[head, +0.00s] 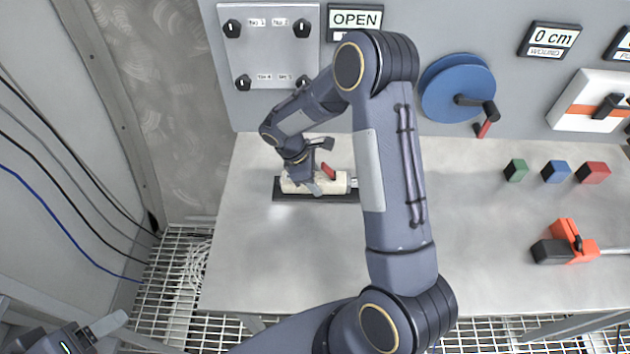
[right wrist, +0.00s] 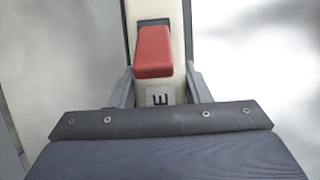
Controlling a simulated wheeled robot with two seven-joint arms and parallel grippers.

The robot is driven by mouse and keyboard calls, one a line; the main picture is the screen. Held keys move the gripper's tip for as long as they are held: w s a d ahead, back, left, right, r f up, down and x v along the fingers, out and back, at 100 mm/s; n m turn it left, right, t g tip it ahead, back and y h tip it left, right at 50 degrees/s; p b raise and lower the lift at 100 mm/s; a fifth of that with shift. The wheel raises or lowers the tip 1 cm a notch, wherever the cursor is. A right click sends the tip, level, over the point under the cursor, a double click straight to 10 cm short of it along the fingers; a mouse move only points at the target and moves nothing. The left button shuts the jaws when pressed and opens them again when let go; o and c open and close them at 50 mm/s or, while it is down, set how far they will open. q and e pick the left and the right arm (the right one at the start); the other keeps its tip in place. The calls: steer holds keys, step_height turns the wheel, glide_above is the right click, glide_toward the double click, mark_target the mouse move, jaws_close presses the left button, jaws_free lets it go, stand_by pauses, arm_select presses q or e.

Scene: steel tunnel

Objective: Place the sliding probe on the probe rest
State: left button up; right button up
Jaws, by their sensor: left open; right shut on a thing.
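The sliding probe is a cream bar (head: 339,184) with a red block on top and a thin metal end at its right. It lies lengthwise over a dark flat base (head: 284,198), which looks like the probe rest, at the left of the bench. I cannot tell whether it touches the base. My right gripper (head: 317,177) is shut across the bar from above. The right wrist view shows the fingers on both sides of the cream bar (right wrist: 160,97), with the red block (right wrist: 154,52) just beyond. My left gripper (head: 98,328) is open and empty, low at the left, off the bench.
Green (head: 516,170), blue (head: 556,172) and red (head: 593,173) blocks stand at the bench's right. An orange-black tool (head: 566,246) lies in front of them. A blue crank wheel (head: 457,88) and an OPEN sign (head: 355,19) are on the back panel. The front-left bench is clear.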

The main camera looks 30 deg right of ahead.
steer(key=shift+r, duration=0.1)
steer(key=o, duration=1.3)
steer(key=shift+f, duration=0.2)
steer(key=shift+c, duration=0.2)
